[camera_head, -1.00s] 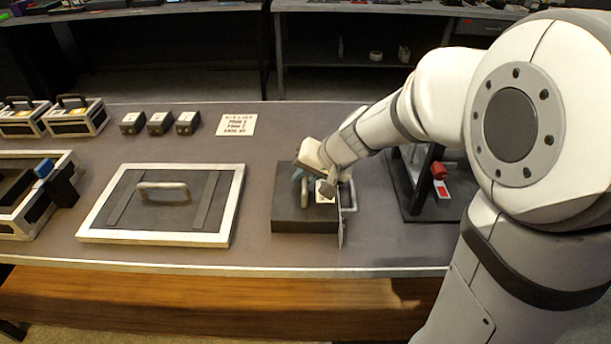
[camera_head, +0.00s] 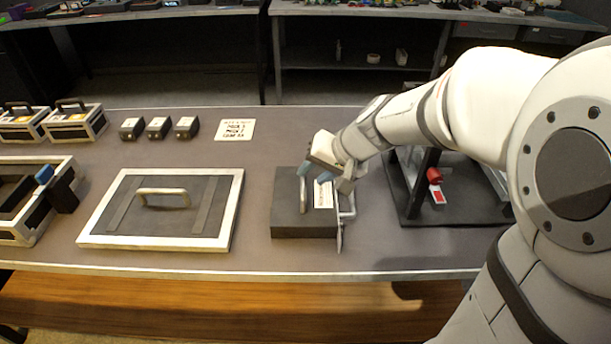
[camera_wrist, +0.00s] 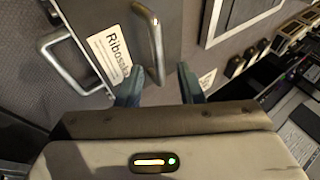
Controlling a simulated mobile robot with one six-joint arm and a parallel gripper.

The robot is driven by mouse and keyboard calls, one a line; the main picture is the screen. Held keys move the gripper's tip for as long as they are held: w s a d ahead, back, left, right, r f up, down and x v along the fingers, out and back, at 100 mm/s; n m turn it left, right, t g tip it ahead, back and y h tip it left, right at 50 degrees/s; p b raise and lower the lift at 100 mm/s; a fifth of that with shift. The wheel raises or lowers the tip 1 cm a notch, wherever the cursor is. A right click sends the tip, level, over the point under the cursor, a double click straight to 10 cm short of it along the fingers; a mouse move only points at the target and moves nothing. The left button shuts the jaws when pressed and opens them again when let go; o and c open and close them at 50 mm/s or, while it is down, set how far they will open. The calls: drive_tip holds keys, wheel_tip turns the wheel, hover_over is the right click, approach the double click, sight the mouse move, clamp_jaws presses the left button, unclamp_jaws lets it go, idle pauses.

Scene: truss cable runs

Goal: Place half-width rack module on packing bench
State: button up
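The half-width rack module (camera_head: 290,222) is a dark box lying flat on the grey packing bench (camera_head: 255,255). It has a white label and a metal handle on top, and a front plate with a second handle at its right side. In the wrist view the module (camera_wrist: 95,15) shows its label, reading "Ribos...", and both handles. My gripper (camera_head: 314,174) is just above the module. Its blue fingers (camera_wrist: 160,78) are apart, with the near end of the top handle (camera_wrist: 150,45) showing between or just beyond their tips; I cannot tell if they touch it.
A framed panel with a handle (camera_head: 87,240) lies left of the module. An open case (camera_head: 20,238) is at far left. Small blocks (camera_head: 158,127), a text card (camera_head: 235,129) and two cases stand behind. A dark rack stand (camera_head: 415,208) is close on the right.

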drive_tip(key=v, duration=0.6)
drive_tip(key=s+d+f+g+h, duration=0.1)
drive_tip(key=s+d+h, duration=0.1)
drive_tip(key=s, duration=0.2)
drive_tip(key=s+d+f+n+h, duration=0.1)
drive_tip(key=s+d+f+h, duration=0.1)
drive_tip(key=s, duration=0.3)
drive_tip(key=s+d+f+g+h, duration=0.1)
drive_tip(key=s+d+f+h, duration=0.1)
drive_tip(key=s+d, duration=0.2)
drive_tip(key=shift+s+f+g+p, duration=0.25)
drive_tip(key=shift+s+g+p, duration=0.1)
drive_tip(key=shift+s, duration=0.4)
drive_tip(key=shift+d+r, duration=0.1)
drive_tip(key=shift+d, duration=0.05)
